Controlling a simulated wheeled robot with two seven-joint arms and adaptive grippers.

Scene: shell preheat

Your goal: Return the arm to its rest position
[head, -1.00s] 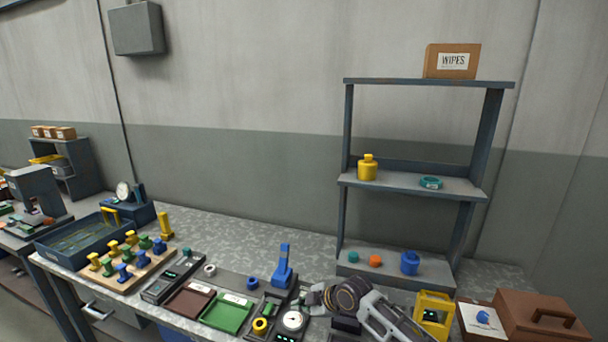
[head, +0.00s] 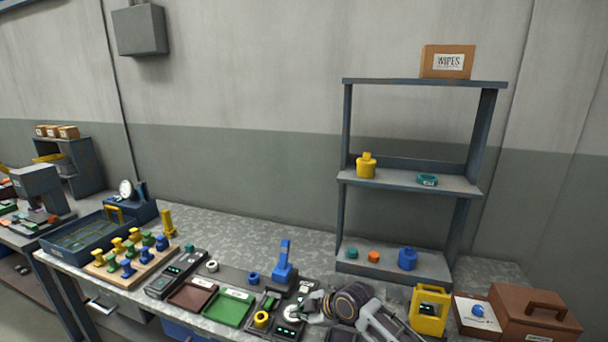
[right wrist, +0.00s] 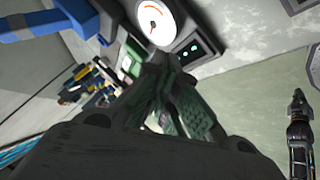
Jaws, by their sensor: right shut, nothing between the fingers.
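My right gripper (head: 312,307) is over the front of the bench, beside the round dial gauge (head: 291,311). Its arm comes in from the lower right. In the right wrist view its dark fingers (right wrist: 172,105) are together with nothing held between them. The white dial (right wrist: 160,22) shows just past them, with a small lit display (right wrist: 190,50) beside it. The blue upright stand (head: 284,265) is left of and behind the gripper. My left arm and gripper do not show in the head view.
A yellow frame (head: 429,310) and a brown case (head: 535,312) stand right of my arm. A grey shelf (head: 410,187) with a yellow bottle (head: 366,166) rises behind. Green (head: 229,307) and brown (head: 192,295) trays and a wooden peg board (head: 130,265) lie to the left.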

